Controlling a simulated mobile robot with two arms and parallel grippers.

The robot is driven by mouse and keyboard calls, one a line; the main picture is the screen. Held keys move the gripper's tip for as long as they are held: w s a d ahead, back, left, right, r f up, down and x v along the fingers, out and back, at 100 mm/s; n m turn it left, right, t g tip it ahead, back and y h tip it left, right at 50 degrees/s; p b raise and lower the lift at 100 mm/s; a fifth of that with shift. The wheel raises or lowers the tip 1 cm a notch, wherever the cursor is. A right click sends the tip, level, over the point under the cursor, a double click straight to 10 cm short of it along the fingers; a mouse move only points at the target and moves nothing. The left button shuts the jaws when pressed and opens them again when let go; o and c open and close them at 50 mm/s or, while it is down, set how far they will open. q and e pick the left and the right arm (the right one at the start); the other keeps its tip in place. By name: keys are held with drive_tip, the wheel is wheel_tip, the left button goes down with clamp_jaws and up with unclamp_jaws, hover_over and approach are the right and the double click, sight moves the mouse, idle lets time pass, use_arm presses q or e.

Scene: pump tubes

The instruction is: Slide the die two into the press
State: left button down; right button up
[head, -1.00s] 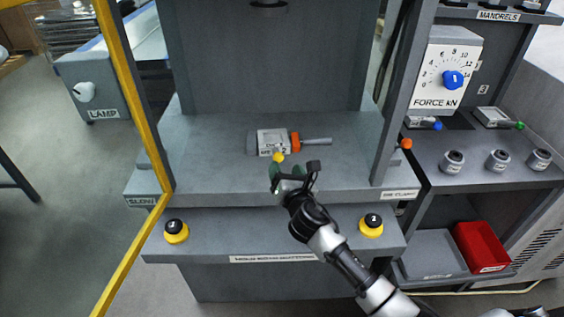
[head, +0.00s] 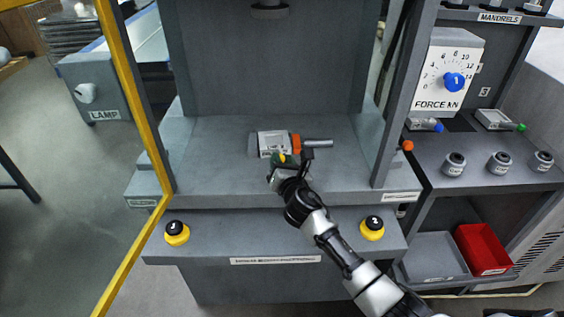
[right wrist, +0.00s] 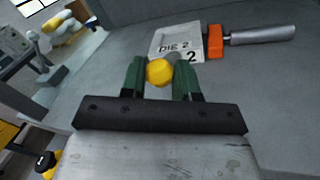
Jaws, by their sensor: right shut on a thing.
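Die two (head: 271,143), a pale block marked "DIE 2", lies on the grey bed of the press (head: 220,170). Its label also shows in the right wrist view (right wrist: 172,47). A yellow knob (right wrist: 159,73) is on the near side of the die. My right gripper (head: 284,163) is at the near side of the die, its green fingers (right wrist: 160,78) shut on the yellow knob from both sides. An orange block (right wrist: 215,43) with a grey rod is at the die's right side; I cannot tell whether they touch. My left gripper is out of view.
An orange knob (head: 407,145) is by the right post. Black-topped yellow buttons (head: 176,232) and (head: 372,228) are on the front ledge. A yellow frame bar (head: 138,110) crosses the left side. The bed is clear left of the die.

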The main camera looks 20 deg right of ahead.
clamp_jaws()
drive_tip(key=o, duration=0.9)
unclamp_jaws()
drive_tip(key=s, duration=1)
drive_tip(key=shift+s+a, duration=0.1)
drive_tip(key=shift+s, duration=0.3)
drive_tip(key=shift+c, duration=0.3)
